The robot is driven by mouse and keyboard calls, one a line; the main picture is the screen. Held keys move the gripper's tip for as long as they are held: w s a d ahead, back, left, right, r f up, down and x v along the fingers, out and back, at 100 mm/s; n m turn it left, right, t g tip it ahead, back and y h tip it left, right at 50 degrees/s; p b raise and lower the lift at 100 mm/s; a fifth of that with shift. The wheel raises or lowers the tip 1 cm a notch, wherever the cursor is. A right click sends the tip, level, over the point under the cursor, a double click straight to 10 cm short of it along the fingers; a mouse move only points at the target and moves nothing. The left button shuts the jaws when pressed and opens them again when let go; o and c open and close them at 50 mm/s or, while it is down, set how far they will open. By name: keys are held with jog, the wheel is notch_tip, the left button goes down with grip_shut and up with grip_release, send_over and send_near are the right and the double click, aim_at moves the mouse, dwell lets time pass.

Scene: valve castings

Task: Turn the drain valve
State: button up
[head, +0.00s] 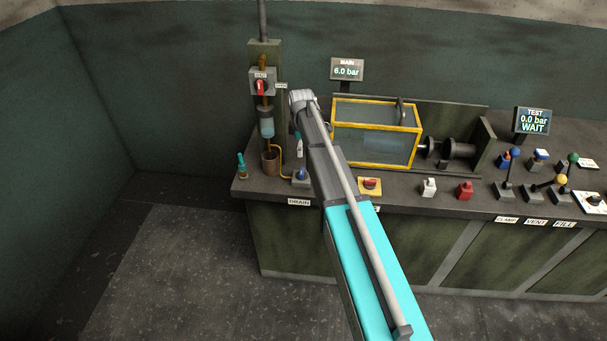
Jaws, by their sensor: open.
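The drain valve (301,175) is a small grey block with a blue knob near the bench's front left edge, above a white DRAIN label (299,202). My forearm passes close on its right and covers part of that area. My arm reaches up from the lower right to a pale grey wrist joint. My gripper cannot be made out; it is hidden behind the forearm and wrist. A small white item with a teal top (299,147) shows just left of the forearm, and I cannot tell what it is.
A post with a red-handled switch (261,87) and a teal bottle (242,168) stand at left. A yellow-framed clear box (418,150) stands behind a yellow-based red knob (370,185). Screens read MAIN 6.0 bar (347,69) and TEST 0.0 bar WAIT (533,120). Levers fill the right.

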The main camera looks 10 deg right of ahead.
aim_at(302, 171)
jog(key=shift+f+b, duration=5.4)
jog(key=shift+f, duration=0.3)
